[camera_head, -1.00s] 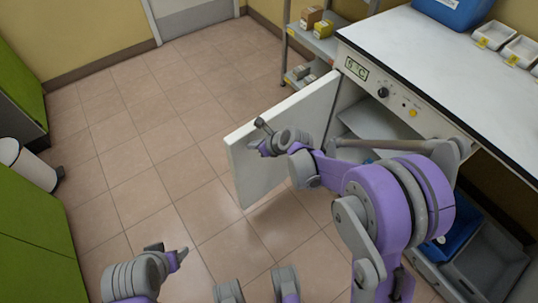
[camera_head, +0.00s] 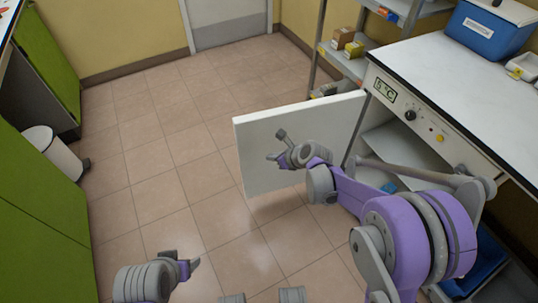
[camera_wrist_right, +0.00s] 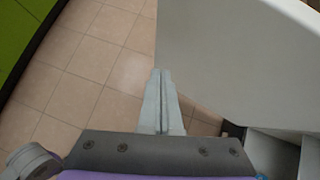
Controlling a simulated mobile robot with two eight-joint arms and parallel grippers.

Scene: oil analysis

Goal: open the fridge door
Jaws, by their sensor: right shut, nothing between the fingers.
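The white fridge door (camera_head: 260,150) stands swung wide open in the head view, out from the fridge under the white counter. Its panel also fills the upper right of the right wrist view (camera_wrist_right: 235,55). The fridge's interior (camera_head: 395,145) shows behind my right arm. My right gripper (camera_head: 276,146) is in front of the door's inner face, its fingers shut and empty. The shut fingers also show in the right wrist view (camera_wrist_right: 162,75); whether they touch the door I cannot tell. My left gripper (camera_head: 192,265) is low at the bottom of the head view, away from the door; its jaw gap is unclear.
The fridge's control panel (camera_head: 410,115) reads 5°C. A blue box (camera_head: 490,28) stands on the counter. A metal shelf (camera_head: 345,62) with small boxes is behind the door. Green cabinets (camera_head: 40,215) and a white bin (camera_head: 52,152) stand left. The tiled floor between is clear.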

